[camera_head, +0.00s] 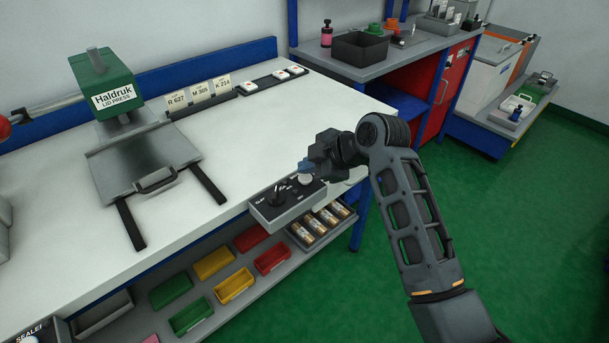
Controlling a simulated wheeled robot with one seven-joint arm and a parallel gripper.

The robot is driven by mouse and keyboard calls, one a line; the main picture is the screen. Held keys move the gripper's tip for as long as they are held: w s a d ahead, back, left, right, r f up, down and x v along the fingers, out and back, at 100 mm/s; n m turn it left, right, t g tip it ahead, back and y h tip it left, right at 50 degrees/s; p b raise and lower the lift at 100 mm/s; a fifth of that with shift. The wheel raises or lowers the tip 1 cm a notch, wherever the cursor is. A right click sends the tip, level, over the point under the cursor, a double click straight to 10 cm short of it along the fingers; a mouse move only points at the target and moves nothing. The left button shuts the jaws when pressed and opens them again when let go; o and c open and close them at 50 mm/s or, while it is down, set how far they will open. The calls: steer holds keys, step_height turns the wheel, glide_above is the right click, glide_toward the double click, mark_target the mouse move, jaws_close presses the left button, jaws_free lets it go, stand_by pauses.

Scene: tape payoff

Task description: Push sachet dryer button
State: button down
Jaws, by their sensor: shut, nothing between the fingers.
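A grey control box (287,204) sits at the front right edge of the white workbench. It carries a black knob (278,194) and a pale round button (305,179). Its lettering is too small to read, so I cannot tell whether it belongs to the sachet dryer. My gripper (311,168) is shut and empty, close above the right end of this box. A small blue part shows beside the fingertips, just behind the pale button. I cannot tell whether the fingers touch the box or its button. My gripper hides part of the box's right end.
A green lid press (106,84) stands on the workbench (260,125) at left. Number cards (200,93) and a black strip (262,82) with small white pieces lie along the back. Coloured bins (213,263) fill the lower shelf. The bench between press and box is clear.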

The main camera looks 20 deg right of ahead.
mark_target(308, 179)
steer(key=shift+f, duration=0.2)
steer(key=shift+f, duration=0.3)
steer(key=shift+f+b, duration=0.25)
steer(key=shift+b, duration=0.15)
stand_by(0.6)
steer(key=shift+r, duration=0.1)
steer(key=shift+r+p, duration=0.6)
steer(key=shift+r, duration=0.05)
steer(key=shift+r, duration=0.1)
step_height(308, 179, up, 6)
steer(key=p, duration=0.4)
stand_by(1.4)
